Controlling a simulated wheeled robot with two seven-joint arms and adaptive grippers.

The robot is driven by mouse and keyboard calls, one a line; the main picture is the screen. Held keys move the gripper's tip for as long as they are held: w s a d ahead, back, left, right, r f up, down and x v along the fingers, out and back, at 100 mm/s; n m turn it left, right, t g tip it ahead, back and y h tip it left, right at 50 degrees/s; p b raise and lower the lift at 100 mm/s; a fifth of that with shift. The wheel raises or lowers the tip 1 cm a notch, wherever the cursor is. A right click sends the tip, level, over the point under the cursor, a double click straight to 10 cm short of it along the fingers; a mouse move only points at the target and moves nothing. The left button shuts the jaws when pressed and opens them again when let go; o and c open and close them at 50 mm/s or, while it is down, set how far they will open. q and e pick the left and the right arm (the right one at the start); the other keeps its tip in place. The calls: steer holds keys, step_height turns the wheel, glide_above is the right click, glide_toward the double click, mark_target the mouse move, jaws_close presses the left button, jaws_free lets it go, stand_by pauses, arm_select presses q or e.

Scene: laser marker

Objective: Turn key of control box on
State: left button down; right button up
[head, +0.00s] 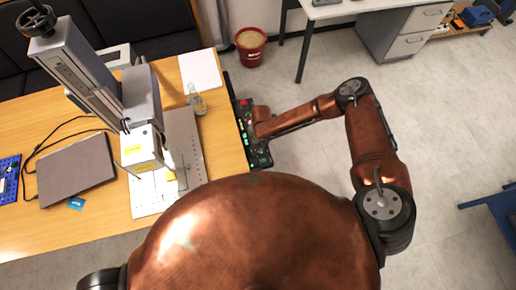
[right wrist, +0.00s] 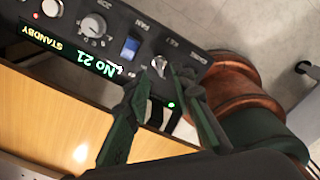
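The black control box (head: 262,155) is mounted along the right edge of the wooden table in the head view. In the right wrist view, its panel (right wrist: 60,10) has a lit display reading "No 21" and "STANDBY". The silver key (right wrist: 160,65) sits near the lettering "KEY". My right gripper (right wrist: 163,80) is open, with its two dark green fingers spread on either side of the key. I cannot tell whether they touch it. In the head view the right wrist (head: 262,122) is over the box and hides part of it. My left gripper is not in view.
On the panel are a blue switch (right wrist: 130,47) and a round knob (right wrist: 93,27) beside the key. The table (head: 90,225) holds the laser marker (head: 140,110), a laptop (head: 78,170) and a small bottle (head: 196,101). A red bin (head: 250,47) stands on the floor behind.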

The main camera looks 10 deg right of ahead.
mark_target(260, 151)
steer(key=shift+a+f, duration=0.1)
steer(key=shift+f, duration=1.9)
steer(key=shift+c, duration=0.2)
jaws_close()
